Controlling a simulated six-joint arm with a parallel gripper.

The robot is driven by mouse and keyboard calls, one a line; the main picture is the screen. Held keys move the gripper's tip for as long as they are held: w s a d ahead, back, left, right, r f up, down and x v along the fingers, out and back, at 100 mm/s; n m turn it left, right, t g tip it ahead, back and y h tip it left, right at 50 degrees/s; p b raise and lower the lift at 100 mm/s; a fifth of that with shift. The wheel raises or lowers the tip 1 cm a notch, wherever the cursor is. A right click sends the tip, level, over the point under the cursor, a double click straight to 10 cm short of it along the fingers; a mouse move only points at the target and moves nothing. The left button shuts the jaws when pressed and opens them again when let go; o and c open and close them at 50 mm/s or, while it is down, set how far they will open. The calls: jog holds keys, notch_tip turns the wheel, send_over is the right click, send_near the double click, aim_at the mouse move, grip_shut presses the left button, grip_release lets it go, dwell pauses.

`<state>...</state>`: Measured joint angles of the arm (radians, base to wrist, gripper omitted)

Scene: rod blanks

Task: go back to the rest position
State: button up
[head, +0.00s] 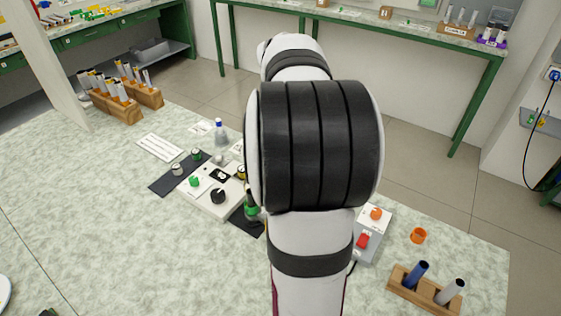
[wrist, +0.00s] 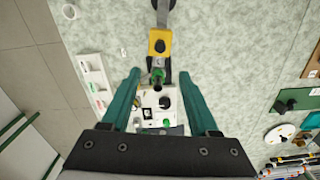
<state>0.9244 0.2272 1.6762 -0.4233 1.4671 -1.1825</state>
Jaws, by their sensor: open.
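My gripper (wrist: 159,73) shows in the wrist view as two green fingers, spread apart with nothing held between them. It looks down on the table from above. A green and black upright part (wrist: 157,77) shows between the fingertips, apparently below them; the distance is hard to judge. In the head view my own arm fills the middle and hides the gripper. A wooden rack (head: 425,292) at the lower right holds a blue rod (head: 416,274) and a grey-white rod (head: 451,291).
A white fixture block (head: 212,195) with green and black knobs sits mid-table, partly behind my arm. Wooden racks of rods (head: 122,108) stand at the back left.

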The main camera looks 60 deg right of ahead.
jog(key=shift+r, duration=0.75)
jog(key=s+a+f+m+y, duration=0.1)
jog(key=s+a+m, duration=0.1)
jog(key=a, duration=2.3)
jog(key=s+a+f+m, duration=0.1)
jog(key=s+a+f, duration=0.3)
jog(key=s+a, duration=0.3)
jog(key=shift+s+a+f+m+y, duration=0.2)
jog(key=shift+s+a+m+y, duration=0.15)
jog(key=shift+a, duration=0.25)
